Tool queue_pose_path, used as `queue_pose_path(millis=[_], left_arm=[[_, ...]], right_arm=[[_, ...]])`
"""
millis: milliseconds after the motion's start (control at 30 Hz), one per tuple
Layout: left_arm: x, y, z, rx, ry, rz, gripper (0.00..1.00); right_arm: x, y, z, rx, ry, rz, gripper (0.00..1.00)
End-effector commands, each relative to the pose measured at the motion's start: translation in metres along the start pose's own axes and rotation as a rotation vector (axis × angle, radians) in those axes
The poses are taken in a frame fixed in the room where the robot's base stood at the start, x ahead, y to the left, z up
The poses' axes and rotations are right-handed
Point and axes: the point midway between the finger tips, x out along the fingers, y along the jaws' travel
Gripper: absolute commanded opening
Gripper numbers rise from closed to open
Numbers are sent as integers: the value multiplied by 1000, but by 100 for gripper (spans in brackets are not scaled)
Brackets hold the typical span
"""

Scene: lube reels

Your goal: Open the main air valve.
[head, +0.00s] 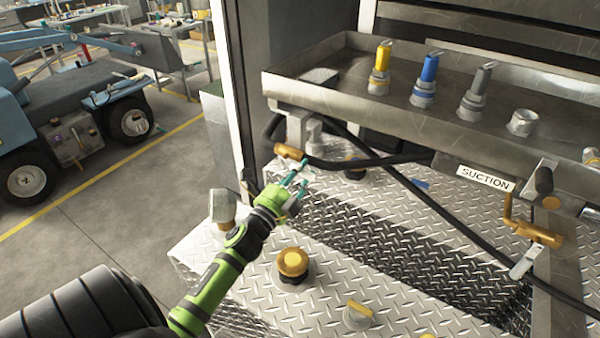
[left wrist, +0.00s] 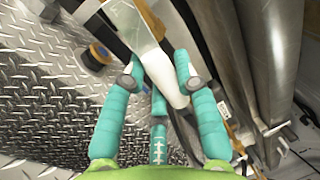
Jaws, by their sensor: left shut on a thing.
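A valve with a brass body (head: 290,152) sits under the left end of the metal tray, beside a black hose. Its pale flat handle (head: 303,172) points down toward my left gripper (head: 297,184). The left wrist view shows my left gripper (left wrist: 158,78) with teal fingers closed on both sides of the pale handle (left wrist: 160,72). Part of the handle is hidden by the fingers. A white plate (left wrist: 130,22) with a partly visible letter lies just beyond. I cannot read which valve it names. My right gripper is not in view.
A second brass valve (head: 538,235) with a pale handle hangs at the right, below a SUCTION label (head: 486,178). The tray (head: 345,85) overhangs the work area. A brass-capped fitting (head: 292,263) rises from the diamond-plate deck (head: 375,280). Black hoses cross above the deck.

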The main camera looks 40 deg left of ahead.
Motion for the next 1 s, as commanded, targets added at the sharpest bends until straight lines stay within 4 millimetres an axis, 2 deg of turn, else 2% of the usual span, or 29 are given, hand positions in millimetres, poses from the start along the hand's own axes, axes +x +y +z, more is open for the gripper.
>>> queue_pose_path(millis=[367,400,433,800,867,1000], left_arm=[[1,-2,0,-1,0,-3,0],[1,-2,0,-1,0,-3,46],[1,-2,0,-1,0,-3,55],[-2,0,0,-1,0,0,55],[-6,1,0,-2,-1,2,55],[-28,1,0,-2,-1,3,55]], right_arm=[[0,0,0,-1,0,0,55],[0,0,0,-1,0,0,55],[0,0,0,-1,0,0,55],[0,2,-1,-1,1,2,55],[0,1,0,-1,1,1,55],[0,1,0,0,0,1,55]])
